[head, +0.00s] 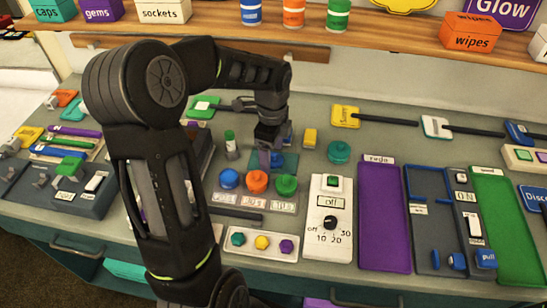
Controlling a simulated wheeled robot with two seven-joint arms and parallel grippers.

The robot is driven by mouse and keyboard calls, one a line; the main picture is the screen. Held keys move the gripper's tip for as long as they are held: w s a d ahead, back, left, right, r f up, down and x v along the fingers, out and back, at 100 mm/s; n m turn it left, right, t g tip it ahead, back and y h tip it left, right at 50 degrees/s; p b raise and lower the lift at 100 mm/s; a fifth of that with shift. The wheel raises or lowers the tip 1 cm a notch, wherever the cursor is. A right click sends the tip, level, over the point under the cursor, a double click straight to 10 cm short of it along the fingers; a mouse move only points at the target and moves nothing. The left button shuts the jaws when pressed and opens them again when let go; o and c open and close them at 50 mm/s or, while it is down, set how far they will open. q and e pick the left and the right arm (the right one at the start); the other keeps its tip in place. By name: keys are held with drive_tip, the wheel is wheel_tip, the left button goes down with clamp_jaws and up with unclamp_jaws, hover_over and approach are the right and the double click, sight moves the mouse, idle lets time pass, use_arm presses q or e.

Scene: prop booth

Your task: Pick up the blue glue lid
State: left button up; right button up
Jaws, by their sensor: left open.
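My left gripper (271,151) points down over a small teal pad (291,161) in the middle of the bench, and its jaws are open. A small blue piece (277,160) shows at the fingertips, low over the pad, partly hidden by the gripper. It may be the blue glue lid, but I cannot read any mark on it. I cannot tell whether the fingers touch it. A round blue knob-like piece (229,179) sits just in front, beside an orange one (257,182) and a green one (286,185). My right gripper is not in view.
A small green-topped tube (230,143) stands left of the gripper. A yellow block (310,138) and a teal round piece (339,152) are to its right. A white dial box (328,217) and purple panel (383,217) stand in front right. The shelf (380,41) runs along the back.

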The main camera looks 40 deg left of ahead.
sight(273, 154)
use_arm(q)
drive_tip(key=shift+c, duration=0.5)
drive_tip(key=c, duration=1.3)
drive_tip(key=shift+r, duration=0.15)
wheel_tip(273, 154, up, 10)
drive_tip(key=shift+f+b, duration=0.15)
drive_tip(key=shift+b, duration=0.3)
drive_tip(key=shift+d, duration=0.1)
